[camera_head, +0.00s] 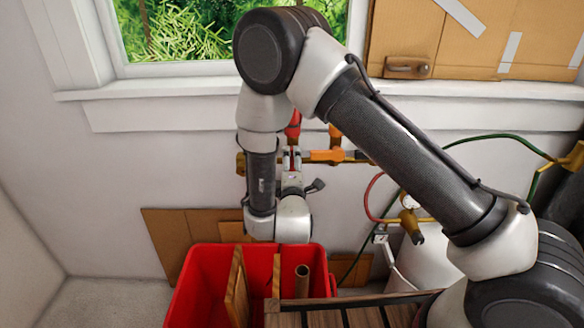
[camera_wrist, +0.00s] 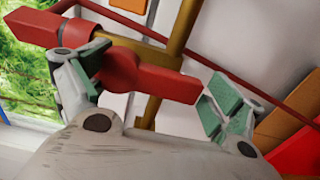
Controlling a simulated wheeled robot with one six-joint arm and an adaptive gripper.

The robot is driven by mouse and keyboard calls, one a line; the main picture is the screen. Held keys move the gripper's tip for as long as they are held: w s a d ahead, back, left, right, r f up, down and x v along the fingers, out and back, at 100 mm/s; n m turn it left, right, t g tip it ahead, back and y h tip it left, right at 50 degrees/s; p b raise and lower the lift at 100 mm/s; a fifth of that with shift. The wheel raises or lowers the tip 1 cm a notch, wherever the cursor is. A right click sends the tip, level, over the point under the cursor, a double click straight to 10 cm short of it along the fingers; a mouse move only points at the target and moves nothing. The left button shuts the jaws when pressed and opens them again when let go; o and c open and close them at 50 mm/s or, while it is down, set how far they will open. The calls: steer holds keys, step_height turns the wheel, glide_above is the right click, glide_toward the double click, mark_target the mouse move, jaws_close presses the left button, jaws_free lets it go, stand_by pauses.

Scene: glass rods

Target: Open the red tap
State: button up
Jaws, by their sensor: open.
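The red tap's handle (camera_wrist: 150,78) lies across the wrist view, in front of a brass pipe (camera_wrist: 182,30). My gripper (camera_wrist: 155,74) is open, with one green-padded finger on each side of the handle's right part. The left finger overlaps the middle of the handle; whether it touches cannot be told. The right finger is apart from the handle's right end. In the head view, the red tap (camera_head: 293,128) shows just above my gripper (camera_head: 291,160). My arm and gripper hide much of the tap and pipe there.
An orange tap (camera_head: 326,156) sits right beside my gripper on the brass pipework. A red hose (camera_head: 370,190) and green hose (camera_head: 500,137) hang to the right. A red crate (camera_head: 200,280) with wooden pieces stands below. A window is above.

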steer(key=shift+s, duration=0.15)
steer(key=s, duration=1.1)
steer(key=shift+s+a, duration=0.15)
steer(key=shift+s, duration=0.25)
